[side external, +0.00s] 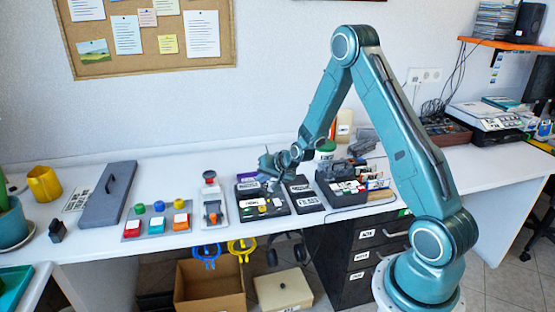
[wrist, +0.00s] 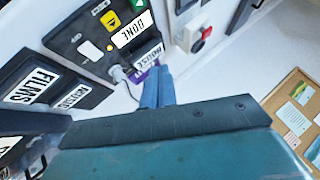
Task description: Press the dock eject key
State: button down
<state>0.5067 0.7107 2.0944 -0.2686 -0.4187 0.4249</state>
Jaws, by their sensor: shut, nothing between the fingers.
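The dock is a black box (side external: 282,210) with a sloped key panel; it also shows in the wrist view (wrist: 62,38). In the wrist view a yellow key (wrist: 111,20) carries a dark symbol that looks like an eject mark. A green key (wrist: 140,4) and a pale key (wrist: 90,50) sit on the same panel, with a DONE label (wrist: 129,33) beside them. My gripper (wrist: 155,72) is shut and empty, its fingertips near a HOUSE label behind the keys. In the side view my gripper (side external: 271,186) is above the dock's back part. Contact cannot be told.
A black slab with a FILMS label (wrist: 32,85) lies beside the dock. A grey device with a red knob (side external: 211,200) stands to the left, then a plate of coloured buttons (side external: 130,229). A black unit with disc cases (side external: 340,185) stands to the right.

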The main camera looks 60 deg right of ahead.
aim_at(265, 209)
jog(key=shift+f, duration=0.3)
jog(key=shift+f, duration=4.2)
jog(key=shift+f, duration=0.9)
jog(key=shift+r, duration=0.15)
dwell(0.5)
jog(key=shift+r, duration=0.75)
jog(key=shift+r, duration=2.5)
